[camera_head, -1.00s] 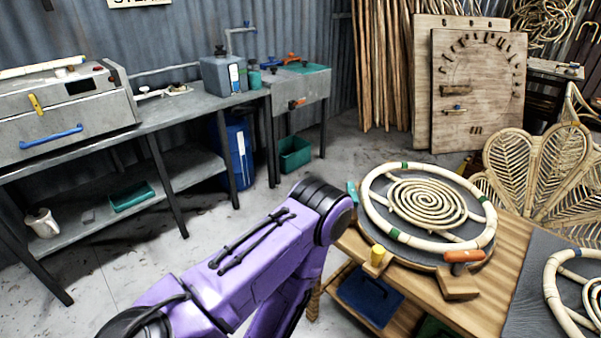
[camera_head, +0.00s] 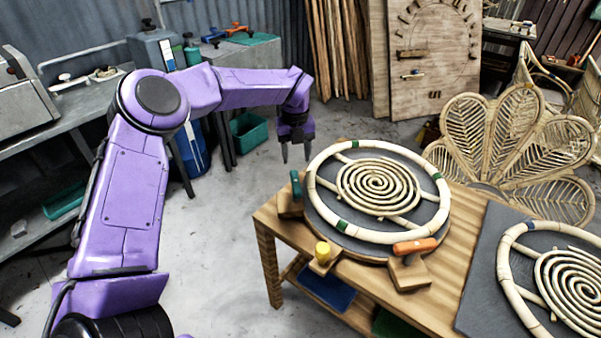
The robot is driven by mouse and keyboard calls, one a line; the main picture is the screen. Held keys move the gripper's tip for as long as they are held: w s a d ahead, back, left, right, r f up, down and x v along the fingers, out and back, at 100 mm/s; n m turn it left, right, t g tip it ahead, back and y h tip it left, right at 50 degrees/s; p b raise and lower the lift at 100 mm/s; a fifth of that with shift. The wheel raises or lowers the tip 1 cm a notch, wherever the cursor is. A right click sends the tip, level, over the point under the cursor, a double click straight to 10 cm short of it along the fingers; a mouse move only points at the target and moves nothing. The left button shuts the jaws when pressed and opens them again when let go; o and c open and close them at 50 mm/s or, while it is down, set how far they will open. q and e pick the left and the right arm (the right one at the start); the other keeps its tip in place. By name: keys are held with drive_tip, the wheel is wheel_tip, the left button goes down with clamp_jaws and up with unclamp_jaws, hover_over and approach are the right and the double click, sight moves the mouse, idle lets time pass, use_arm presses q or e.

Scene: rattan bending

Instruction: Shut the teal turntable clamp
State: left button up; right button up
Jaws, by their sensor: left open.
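The teal clamp (camera_head: 295,184) sits on a wooden block at the left edge of the round turntable (camera_head: 350,242). Its handle looks upright, beside the pale rattan ring (camera_head: 320,211) rather than lying across it. The ring, with a rattan spiral (camera_head: 378,188) inside, lies on the turntable. An orange clamp (camera_head: 415,246) at the front right lies over the ring's edge. My left gripper (camera_head: 296,158) points down with its fingers apart and empty, just above the teal clamp in the picture and apart from it. My right gripper is out of view.
The turntable stands on a wooden table (camera_head: 465,260). A yellow knob (camera_head: 323,251) is at its front left. A second rattan ring (camera_head: 510,285) lies on a grey mat (camera_head: 490,240) at right. A rattan petal-shaped back (camera_head: 510,140) stands behind. Floor left of the table is clear.

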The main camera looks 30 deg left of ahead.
sight(295, 180)
use_arm(q)
wheel_tip(295, 180, down, 8)
drive_tip(key=shift+s+a+f+p, duration=0.15)
drive_tip(key=shift+p, duration=0.75)
drive_tip(key=shift+f, duration=0.4)
drive_tip(key=shift+c, duration=0.3)
clamp_jaws()
